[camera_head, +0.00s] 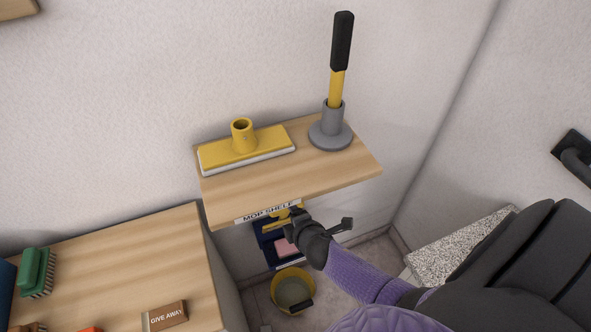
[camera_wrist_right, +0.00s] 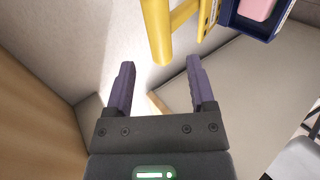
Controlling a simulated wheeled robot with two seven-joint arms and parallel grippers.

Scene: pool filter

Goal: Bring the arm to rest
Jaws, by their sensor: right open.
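My right arm (camera_head: 360,277) reaches in from the lower right of the head view, with a purple forearm. My right gripper (camera_head: 299,227) is in front of and below the front edge of the mop shelf (camera_head: 330,174). In the right wrist view the gripper (camera_wrist_right: 160,68) has its two purple fingers spread wide with nothing between them. A yellow post (camera_wrist_right: 157,32) shows past the fingertips, apart from them as far as I can tell. My left gripper is not in view.
On the shelf are a yellow mop head (camera_head: 267,148) and a black-and-yellow handle (camera_head: 336,88) upright in a grey base (camera_head: 330,136). Below are a blue tray with a pink block (camera_head: 288,247) and a yellow bucket (camera_head: 293,290). A wooden table (camera_head: 120,262) stands left.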

